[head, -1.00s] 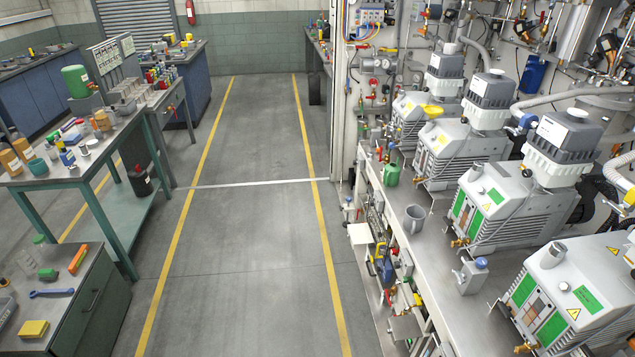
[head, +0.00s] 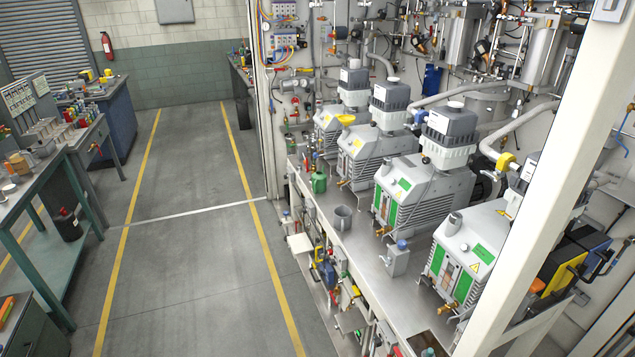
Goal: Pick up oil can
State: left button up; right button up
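Several cans stand on the long metal bench (head: 357,243) beside the pumps in the head view, and I cannot tell for certain which is the oil can. A small grey metal can with a blue cap (head: 396,261) stands upright near the bench's front edge. An open grey cup-like container (head: 343,219) stands farther back. A green can (head: 319,183) stands behind that, near the red and yellow bottles. Neither of my grippers is in view.
Several grey vacuum pumps (head: 450,143) line the bench's right side. A white post (head: 545,180) crosses the right foreground. Open floor (head: 190,255) lies between yellow lines. A green-framed table (head: 45,180) stands at left.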

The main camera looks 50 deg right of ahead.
aim_at(319, 179)
jog(key=z, duration=0.25)
jog(key=i, duration=1.9)
jog(key=z, duration=1.4)
jog(key=i, duration=1)
jog(key=z, duration=1.1)
